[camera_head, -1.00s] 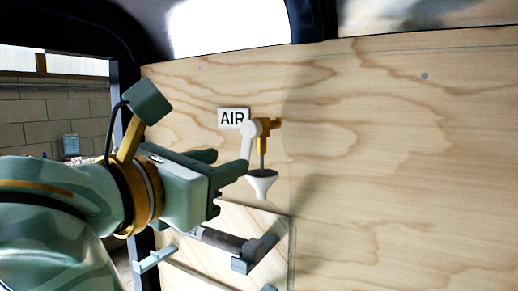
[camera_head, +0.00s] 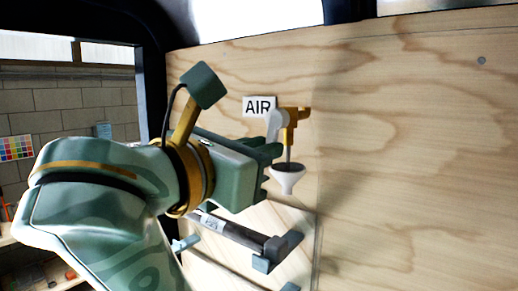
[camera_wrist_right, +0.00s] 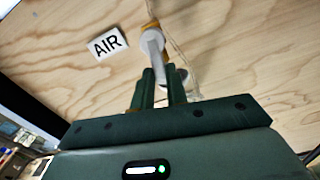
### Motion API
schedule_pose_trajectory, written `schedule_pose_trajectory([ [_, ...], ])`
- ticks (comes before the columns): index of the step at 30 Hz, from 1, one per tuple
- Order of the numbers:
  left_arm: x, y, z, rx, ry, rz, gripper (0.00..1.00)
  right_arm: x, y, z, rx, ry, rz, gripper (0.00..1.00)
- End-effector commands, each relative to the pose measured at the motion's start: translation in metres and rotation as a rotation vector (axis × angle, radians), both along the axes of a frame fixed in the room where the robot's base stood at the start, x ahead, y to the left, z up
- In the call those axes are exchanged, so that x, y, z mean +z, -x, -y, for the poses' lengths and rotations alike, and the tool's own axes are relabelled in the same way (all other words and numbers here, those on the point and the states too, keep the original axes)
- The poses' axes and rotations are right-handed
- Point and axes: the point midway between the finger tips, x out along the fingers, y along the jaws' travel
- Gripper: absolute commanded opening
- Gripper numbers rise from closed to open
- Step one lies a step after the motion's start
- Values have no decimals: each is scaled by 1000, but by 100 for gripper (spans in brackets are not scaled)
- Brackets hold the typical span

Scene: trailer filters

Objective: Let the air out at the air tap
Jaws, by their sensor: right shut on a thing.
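The air tap has a yellow body (camera_head: 292,118) on the plywood wall, beside the white AIR label (camera_head: 257,105). Its white lever (camera_head: 273,124) hangs down on the left side of the body. A white funnel (camera_head: 287,180) sits below on a thin stem. My right gripper (camera_head: 273,156) is at the lower part of the lever, with its fingers shut on it. In the right wrist view the lever (camera_wrist_right: 154,46) runs down between the two green fingers (camera_wrist_right: 161,80), which hide its lower end. My left gripper is not in view.
A dark cylinder (camera_head: 233,231) with a pale label lies in grey holders (camera_head: 284,246) on a panel below the tap. The plywood wall (camera_head: 420,170) to the right is mostly clear. A dark door frame (camera_head: 153,90) edges the opening at left.

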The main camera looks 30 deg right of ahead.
Motion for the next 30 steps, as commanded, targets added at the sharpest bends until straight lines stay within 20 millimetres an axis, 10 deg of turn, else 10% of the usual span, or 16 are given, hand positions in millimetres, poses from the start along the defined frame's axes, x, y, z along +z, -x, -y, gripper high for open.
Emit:
schedule_pose_trajectory([
  [30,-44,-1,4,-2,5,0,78,12,-21,-8,0,-284,682,0],
])
